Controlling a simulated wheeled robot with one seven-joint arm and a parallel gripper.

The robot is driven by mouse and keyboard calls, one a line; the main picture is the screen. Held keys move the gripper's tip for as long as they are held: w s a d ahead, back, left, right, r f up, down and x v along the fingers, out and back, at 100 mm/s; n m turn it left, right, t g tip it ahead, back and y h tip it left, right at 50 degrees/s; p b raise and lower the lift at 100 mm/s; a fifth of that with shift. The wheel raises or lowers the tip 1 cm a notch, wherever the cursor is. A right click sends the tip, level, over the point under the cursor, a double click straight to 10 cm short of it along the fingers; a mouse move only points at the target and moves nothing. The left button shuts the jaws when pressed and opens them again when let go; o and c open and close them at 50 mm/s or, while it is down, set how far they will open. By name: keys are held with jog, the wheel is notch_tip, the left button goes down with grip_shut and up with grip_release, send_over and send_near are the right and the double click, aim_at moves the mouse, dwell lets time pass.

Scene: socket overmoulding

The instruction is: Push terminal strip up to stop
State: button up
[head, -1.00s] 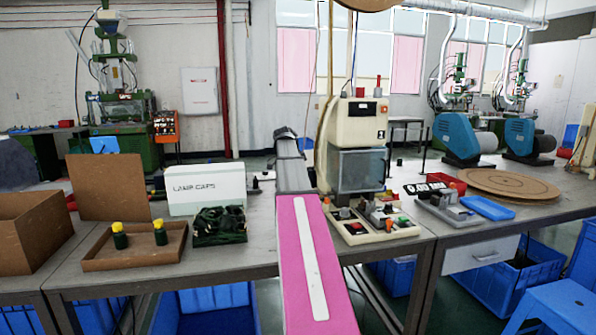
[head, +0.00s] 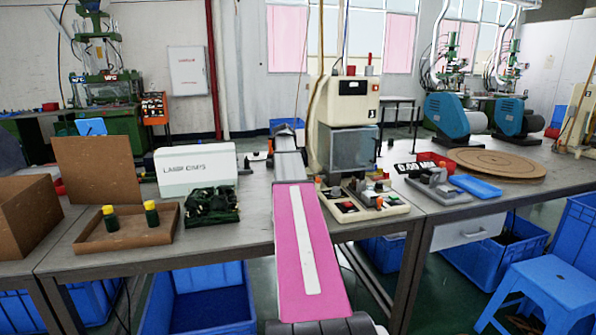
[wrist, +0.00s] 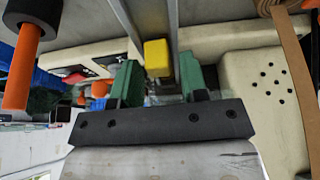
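My gripper (wrist: 158,72) shows in the wrist view as two green fingers with dark pads on a black bar. The fingers stand apart, with nothing visibly clamped. A yellow block (wrist: 157,57) shows between and beyond them; I cannot tell its distance. A tan band (wrist: 290,85), perhaps the terminal strip, runs down the right side of the wrist view, apart from the fingers. In the head view a tan band (head: 317,100) hangs along the left side of the beige press (head: 350,105). The stop cannot be made out.
An orange rod with a black collar (wrist: 18,65) is at the wrist view's left. The press's button base (head: 360,202) stands on the bench. A white carton (head: 195,168), a brown tray (head: 125,232) with two yellow-capped parts, and a large tan disc (head: 497,163) stand nearby.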

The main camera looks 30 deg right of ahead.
grip_shut()
jog(key=shift+o, duration=1.7)
grip_release()
jog(key=s+v, duration=0.1)
jog(key=v, duration=0.9)
jog(key=shift+w+a+r, duration=0.25)
jog(key=shift+w+r, duration=0.1)
jog(key=shift+w, duration=0.15)
